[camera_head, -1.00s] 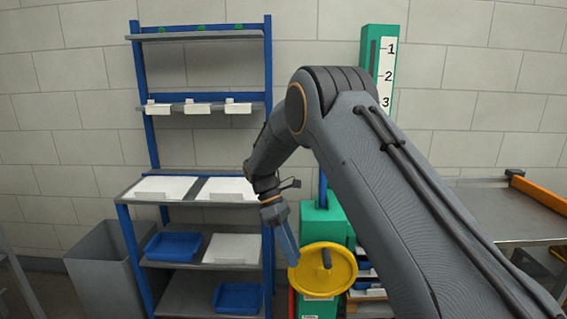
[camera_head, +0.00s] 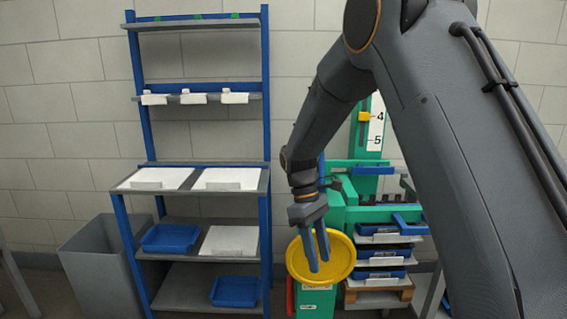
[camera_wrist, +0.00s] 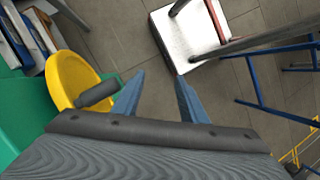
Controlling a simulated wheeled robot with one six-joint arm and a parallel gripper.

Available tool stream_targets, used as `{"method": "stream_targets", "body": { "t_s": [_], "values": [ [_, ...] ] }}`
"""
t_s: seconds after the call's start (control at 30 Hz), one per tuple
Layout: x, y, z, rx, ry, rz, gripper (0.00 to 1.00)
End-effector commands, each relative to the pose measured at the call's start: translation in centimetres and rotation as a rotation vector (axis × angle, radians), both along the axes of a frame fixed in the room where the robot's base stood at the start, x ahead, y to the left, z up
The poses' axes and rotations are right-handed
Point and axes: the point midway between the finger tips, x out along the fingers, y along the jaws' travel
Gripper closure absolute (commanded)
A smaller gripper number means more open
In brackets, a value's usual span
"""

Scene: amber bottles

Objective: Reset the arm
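My gripper (camera_head: 317,250) hangs at the end of my raised arm in the head view, its two blue-grey fingers pointing down in front of the yellow handwheel (camera_head: 336,256). In the wrist view my gripper (camera_wrist: 159,88) shows its fingers apart with only floor between the tips. It is open and empty. The yellow wheel with its dark knob also shows in the wrist view (camera_wrist: 66,88), to the left of the fingers. I cannot tell whether the gripper touches the wheel in the head view. No amber bottle is visible.
A blue-framed shelf rack (camera_head: 266,140) with white sheets and blue trays (camera_head: 170,238) stands at left. A grey bin (camera_head: 98,262) is beside it. A green machine (camera_head: 342,192) carries the wheel. Stacked blue trays (camera_head: 382,257) sit at its right. Open floor shows below the gripper.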

Motion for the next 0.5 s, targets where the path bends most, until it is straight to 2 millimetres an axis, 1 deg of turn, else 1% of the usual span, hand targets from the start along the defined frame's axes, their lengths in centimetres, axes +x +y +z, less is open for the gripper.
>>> {"method": "stream_targets", "body": {
  "t_s": [0.03, 0.2, 0.27, 0.4, 0.5],
  "values": [
    [-1.0, -1.3, -0.5, 0.003, -0.031, -0.068, 0.61],
    [-5.1, -4.7, -1.9, 0.016, -0.148, -0.327, 0.61],
    [-6.8, -5.8, -2.5, 0.021, -0.186, -0.421, 0.61],
    [-11.0, -7.9, -4.3, 0.030, -0.271, -0.639, 0.61],
    [-13.7, -9.0, -5.6, 0.037, -0.321, -0.776, 0.61]
  ]
}}
